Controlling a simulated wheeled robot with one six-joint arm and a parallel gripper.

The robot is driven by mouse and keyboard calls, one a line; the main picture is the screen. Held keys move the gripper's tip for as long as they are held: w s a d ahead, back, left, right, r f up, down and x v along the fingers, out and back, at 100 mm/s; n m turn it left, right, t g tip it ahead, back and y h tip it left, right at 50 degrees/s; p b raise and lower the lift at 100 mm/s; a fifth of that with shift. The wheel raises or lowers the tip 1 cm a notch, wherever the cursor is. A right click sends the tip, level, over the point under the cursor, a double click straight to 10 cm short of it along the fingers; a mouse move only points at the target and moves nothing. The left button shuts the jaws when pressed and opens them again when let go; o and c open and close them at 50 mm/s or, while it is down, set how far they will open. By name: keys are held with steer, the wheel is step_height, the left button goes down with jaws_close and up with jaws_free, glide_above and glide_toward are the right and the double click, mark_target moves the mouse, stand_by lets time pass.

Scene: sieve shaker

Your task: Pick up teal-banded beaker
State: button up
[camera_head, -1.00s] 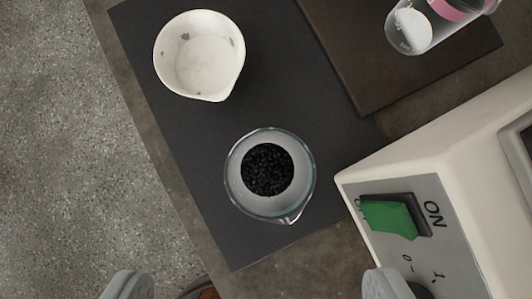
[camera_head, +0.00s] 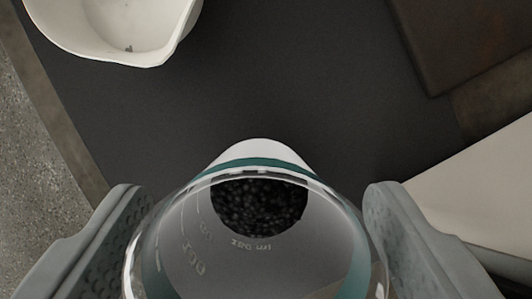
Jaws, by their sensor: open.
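The teal-banded beaker (camera_head: 262,264) is clear glass with a teal band and printed markings, and holds black granules (camera_head: 258,205). It stands on the dark mat (camera_head: 290,85) at the bottom centre, its lower part cut off by the picture edge. My gripper (camera_head: 256,225) is open, with one grey finger to the left of the beaker and one to the right. The beaker lies between the fingers. I cannot tell whether either finger touches the glass.
A white spouted dish (camera_head: 110,30) stands on the mat at the top left. A dark brown board (camera_head: 465,40) lies at the top right. The pale machine housing (camera_head: 480,190) is close to the right finger. The mat between dish and board is clear.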

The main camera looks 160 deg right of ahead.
steer(key=shift+w+f, duration=0.1)
steer(key=shift+f, duration=0.2)
steer(key=c, duration=1.1)
steer(key=shift+o, duration=0.2)
steer(key=shift+r, duration=0.15)
step_height(320, 180, up, 10)
